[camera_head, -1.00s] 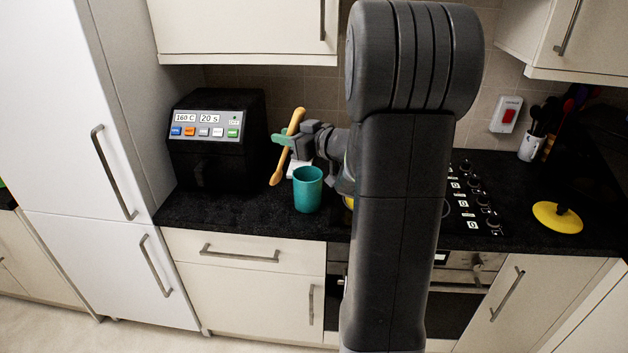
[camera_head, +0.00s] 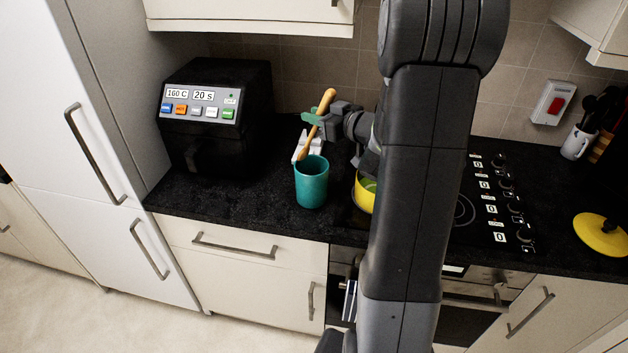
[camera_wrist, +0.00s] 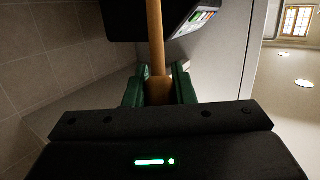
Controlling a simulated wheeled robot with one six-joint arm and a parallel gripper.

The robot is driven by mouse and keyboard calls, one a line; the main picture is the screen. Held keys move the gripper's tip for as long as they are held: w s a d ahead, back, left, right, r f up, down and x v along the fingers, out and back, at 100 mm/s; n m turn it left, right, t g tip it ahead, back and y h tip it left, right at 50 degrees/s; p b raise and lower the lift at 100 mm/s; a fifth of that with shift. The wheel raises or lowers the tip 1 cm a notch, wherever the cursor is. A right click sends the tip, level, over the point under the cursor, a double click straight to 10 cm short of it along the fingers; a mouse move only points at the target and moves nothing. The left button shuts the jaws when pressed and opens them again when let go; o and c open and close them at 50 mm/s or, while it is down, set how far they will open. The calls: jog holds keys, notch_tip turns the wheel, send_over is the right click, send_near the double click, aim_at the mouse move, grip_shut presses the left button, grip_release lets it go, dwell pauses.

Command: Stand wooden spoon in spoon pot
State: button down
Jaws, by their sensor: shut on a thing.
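The wooden spoon (camera_head: 327,101) is held upright with a tilt, its top leaning right, in the head view. My gripper (camera_head: 313,119), with green fingertips, is shut on its handle. In the wrist view the fingers (camera_wrist: 159,92) clasp the handle (camera_wrist: 155,35) from both sides. The teal spoon pot (camera_head: 311,187) stands upright on the black counter. The spoon's lower end shows just above the pot's back rim; I cannot tell whether it is over the opening or behind it.
A white object (camera_head: 300,147) lies behind the pot. A black air fryer (camera_head: 215,130) stands left. A yellow pan (camera_head: 364,192) sits right of the pot, partly behind my arm. A yellow lid (camera_head: 600,235) lies far right. Counter between fryer and pot is clear.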

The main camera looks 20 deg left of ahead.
jog(key=shift+w+f, duration=0.15)
jog(key=shift+f, duration=0.6)
notch_tip(320, 180, down, 6)
jog(key=b, duration=0.5)
jog(key=shift+r, duration=0.1)
jog(key=c, duration=1.1)
grip_release()
jog(key=shift+c, duration=0.2)
jog(key=b+v, duration=0.2)
jog(key=v, duration=1.2)
jog(key=shift+a, duration=0.2)
jog(key=p+x, duration=0.1)
jog(key=x, duration=0.7)
